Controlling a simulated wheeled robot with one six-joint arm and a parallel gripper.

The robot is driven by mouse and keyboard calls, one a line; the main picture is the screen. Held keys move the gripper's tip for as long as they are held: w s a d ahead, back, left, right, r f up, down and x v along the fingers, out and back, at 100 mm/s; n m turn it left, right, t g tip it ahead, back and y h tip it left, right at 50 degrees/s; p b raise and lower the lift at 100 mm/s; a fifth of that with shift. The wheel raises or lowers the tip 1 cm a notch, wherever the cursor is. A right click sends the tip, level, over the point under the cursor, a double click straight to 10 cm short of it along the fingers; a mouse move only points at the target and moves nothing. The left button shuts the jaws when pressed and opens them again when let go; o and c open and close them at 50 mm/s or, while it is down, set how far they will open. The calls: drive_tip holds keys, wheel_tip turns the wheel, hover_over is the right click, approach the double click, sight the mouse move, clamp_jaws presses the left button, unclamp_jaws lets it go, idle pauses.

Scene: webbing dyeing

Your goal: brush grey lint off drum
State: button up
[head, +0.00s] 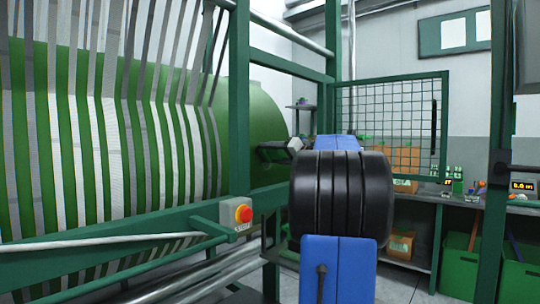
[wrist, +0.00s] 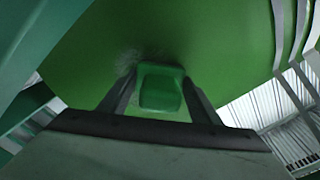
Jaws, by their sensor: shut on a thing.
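The big green drum (head: 252,115) fills the left of the head view, with grey and white webbing straps running over its left part. Its green surface (wrist: 210,35) also fills the upper wrist view. My gripper (wrist: 160,80) is shut on a green block-like thing, apparently the brush (wrist: 161,94), held between two dark fingers. The brush is at the drum face; its bristles are hidden, and I cannot tell whether it touches. A faint grey fuzzy patch, likely the lint (wrist: 127,58), shows on the drum just beyond the brush. In the head view my arm partly hides the gripper near the drum's right end.
A green frame post (head: 239,100) and a rail with a red stop button (head: 243,213) stand before the drum. Straps (wrist: 283,40) run close on the right in the wrist view. A mesh guard (head: 392,125), a shelf bench and green bins (head: 458,262) are at the right.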

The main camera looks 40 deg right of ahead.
drive_tip(key=shift+w+d, duration=0.15)
drive_tip(key=shift+d, duration=0.75)
drive_tip(key=shift+w+d, duration=0.1)
drive_tip(key=shift+d, duration=0.75)
drive_tip(key=d, duration=0.6)
drive_tip(key=shift+d, duration=0.3)
drive_tip(key=shift+s+d, duration=0.2)
drive_tip(key=shift+s, duration=2.7)
drive_tip(key=s, duration=0.3)
drive_tip(key=shift+d, duration=0.1)
